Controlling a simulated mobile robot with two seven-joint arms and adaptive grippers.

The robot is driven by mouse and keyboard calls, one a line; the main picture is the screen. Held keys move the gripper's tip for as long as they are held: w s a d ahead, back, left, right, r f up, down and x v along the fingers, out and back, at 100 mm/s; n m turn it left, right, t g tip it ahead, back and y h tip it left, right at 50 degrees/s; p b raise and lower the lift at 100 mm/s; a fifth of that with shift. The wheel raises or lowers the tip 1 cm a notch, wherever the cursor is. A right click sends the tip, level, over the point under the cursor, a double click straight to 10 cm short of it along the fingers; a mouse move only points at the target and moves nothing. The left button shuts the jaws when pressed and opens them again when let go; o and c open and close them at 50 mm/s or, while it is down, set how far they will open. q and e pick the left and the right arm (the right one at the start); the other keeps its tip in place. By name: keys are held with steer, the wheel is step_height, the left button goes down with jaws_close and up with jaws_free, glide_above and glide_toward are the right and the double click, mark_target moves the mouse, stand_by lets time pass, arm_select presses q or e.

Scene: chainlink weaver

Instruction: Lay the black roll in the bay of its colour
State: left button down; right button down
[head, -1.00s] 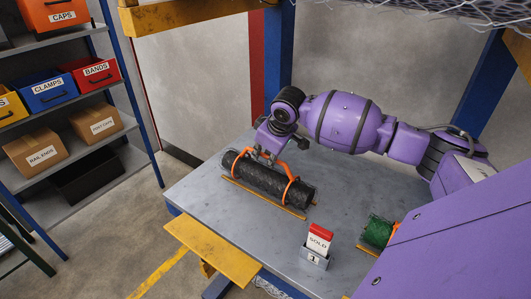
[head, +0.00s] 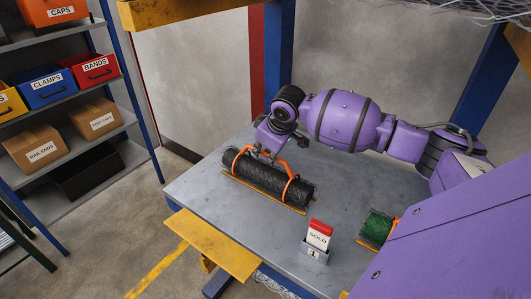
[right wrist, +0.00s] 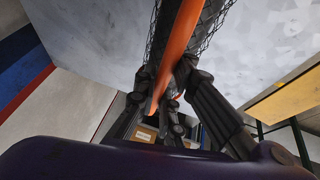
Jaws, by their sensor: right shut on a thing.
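The black roll (head: 268,179) is a dark mesh cylinder with an orange carrying strap (head: 290,186). It lies near the left of the grey table (head: 200,190), along a thin yellow strip, and I cannot tell whether it touches the table. My right gripper (head: 268,153) is above the middle of the roll, shut on its strap. In the right wrist view the strap (right wrist: 181,50) runs between the fingers (right wrist: 166,112), with the black mesh (right wrist: 213,30) behind it. No bay of matching colour can be made out. My left gripper is not in view.
A green roll (head: 378,227) lies at the table's right, partly hidden by my purple body. A small holder numbered 1 with a SOLD card (head: 318,238) stands at the front. A blue post (head: 278,60) rises behind. Shelves with bins and boxes (head: 33,148) stand left.

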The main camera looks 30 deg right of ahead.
steer(key=c, duration=1.7)
jaws_free()
steer(key=shift+r, duration=0.1)
steer(key=shift+c, duration=0.2)
steer(key=shift+s+f, duration=0.1)
steer(key=shift+f, duration=0.15)
steer(key=shift+r, duration=0.15)
steer(key=shift+s+r, duration=0.1)
steer(key=shift+r, duration=0.25)
steer(key=v, duration=1.1)
steer(key=shift+r, duration=0.1)
